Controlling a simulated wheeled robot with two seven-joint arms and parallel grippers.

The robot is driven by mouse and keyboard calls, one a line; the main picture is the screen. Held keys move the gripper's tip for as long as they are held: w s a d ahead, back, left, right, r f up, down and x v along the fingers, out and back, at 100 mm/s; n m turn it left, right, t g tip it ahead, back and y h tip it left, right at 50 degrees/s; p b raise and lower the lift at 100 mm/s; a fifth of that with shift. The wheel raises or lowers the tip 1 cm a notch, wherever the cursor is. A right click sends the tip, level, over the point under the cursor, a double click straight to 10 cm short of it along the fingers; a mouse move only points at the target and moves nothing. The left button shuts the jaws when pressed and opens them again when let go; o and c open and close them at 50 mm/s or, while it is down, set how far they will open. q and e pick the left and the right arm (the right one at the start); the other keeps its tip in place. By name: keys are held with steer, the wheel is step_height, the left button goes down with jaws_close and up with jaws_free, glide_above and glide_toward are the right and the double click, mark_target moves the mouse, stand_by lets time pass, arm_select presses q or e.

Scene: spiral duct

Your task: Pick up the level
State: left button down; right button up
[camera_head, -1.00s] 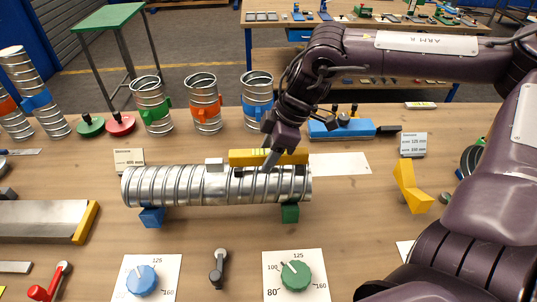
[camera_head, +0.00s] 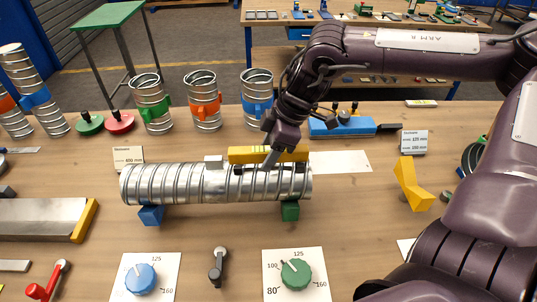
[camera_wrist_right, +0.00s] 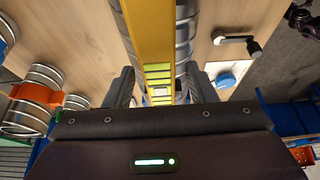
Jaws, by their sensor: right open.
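The level is a yellow bar (camera_head: 243,154) lying along the top of the silver spiral duct (camera_head: 170,184), toward its right half. In the right wrist view the yellow level (camera_wrist_right: 150,32) with its green vials runs between my fingers. My right gripper (camera_head: 271,158) comes down over the level from above. It is open, with one finger on each side of the level in the right wrist view (camera_wrist_right: 160,88). The head view does not show whether the fingers touch it. The arm hides part of the level. My left gripper is not in view.
The duct rests on a blue block (camera_head: 151,216) and a green block (camera_head: 290,211). Short ducts with coloured clamps (camera_head: 204,100) stand behind. Dial cards (camera_head: 296,276) lie in front.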

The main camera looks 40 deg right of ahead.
steer(key=c, duration=1.1)
jaws_close()
steer(key=shift+r, duration=0.1)
